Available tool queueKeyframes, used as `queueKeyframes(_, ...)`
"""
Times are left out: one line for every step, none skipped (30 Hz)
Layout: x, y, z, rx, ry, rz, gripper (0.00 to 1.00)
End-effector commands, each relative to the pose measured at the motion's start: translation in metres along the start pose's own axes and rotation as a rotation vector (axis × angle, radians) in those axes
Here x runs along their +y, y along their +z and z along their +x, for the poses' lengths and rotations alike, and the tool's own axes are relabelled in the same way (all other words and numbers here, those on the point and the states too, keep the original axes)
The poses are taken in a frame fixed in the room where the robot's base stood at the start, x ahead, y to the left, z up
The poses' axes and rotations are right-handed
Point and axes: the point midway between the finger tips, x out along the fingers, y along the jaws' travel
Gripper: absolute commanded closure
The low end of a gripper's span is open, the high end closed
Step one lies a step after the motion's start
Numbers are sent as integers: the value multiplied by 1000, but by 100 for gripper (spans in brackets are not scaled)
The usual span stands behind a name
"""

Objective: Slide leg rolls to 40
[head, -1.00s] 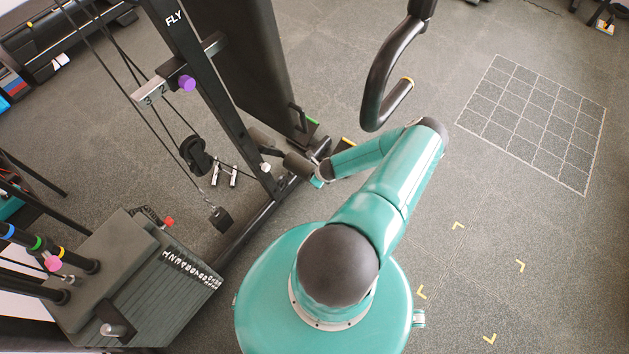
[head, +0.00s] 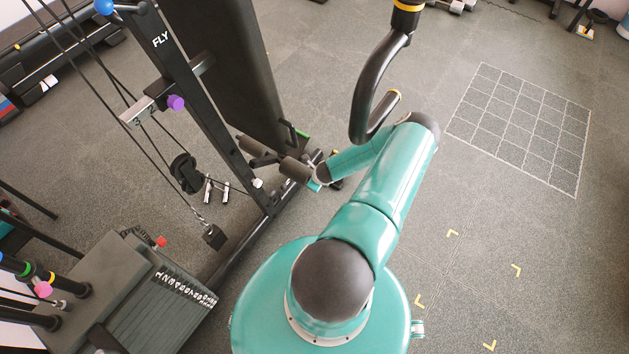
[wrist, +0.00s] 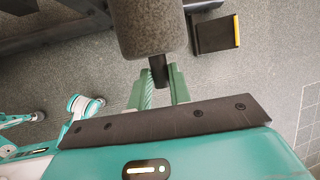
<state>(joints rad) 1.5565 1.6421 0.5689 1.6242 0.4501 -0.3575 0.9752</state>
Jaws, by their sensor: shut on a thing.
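The leg rolls are dark foam cylinders low on the machine. The near roll (head: 295,170) is beside the end of my arm, and the far roll (head: 252,147) is to its upper left. In the wrist view a roll (wrist: 150,28) hangs at the top centre, with a short black stub (wrist: 159,72) below it. My gripper (wrist: 160,82) has its green fingers shut on this stub at the roll's end. In the head view my gripper (head: 318,182) is small and partly hidden by its own wrist. No scale or number 40 is readable near the rolls.
A curved black handle (head: 370,90) hangs close above my arm. The weight stack (head: 160,300) is at lower left. Open floor (head: 480,230) lies to the right.

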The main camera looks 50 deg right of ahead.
Motion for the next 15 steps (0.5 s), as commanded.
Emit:
queueKeyframes(-1, 2, -1, -3, -1, 0, 100)
queueKeyframes(-1, 2, -1, -3, -1, 0, 100)
queueKeyframes(-1, 2, -1, -3, -1, 0, 100)
queueKeyframes(-1, 2, -1, -3, 0, 0, 76)
queueKeyframes(-1, 2, -1, -3, 0, 0, 70)
queueKeyframes(0, 2, -1, -3, 0, 0, 63)
queueKeyframes(0, 2, 0, -3, 0, 0, 59)
queueKeyframes(0, 1, 0, -3, 1, 0, 59)
queueKeyframes(0, 1, 0, -2, 1, 0, 59)
queueKeyframes(0, 1, 0, -2, 1, 0, 59)
queueKeyframes(0, 1, 0, -2, 1, 0, 59)
queueKeyframes(0, 1, 0, -2, 1, 0, 59)
queueKeyframes(0, 1, 0, -2, 2, 0, 59)
queueKeyframes(1, 1, 0, -2, 2, 0, 59)
queueKeyframes(1, 1, -1, -2, 2, 0, 59)
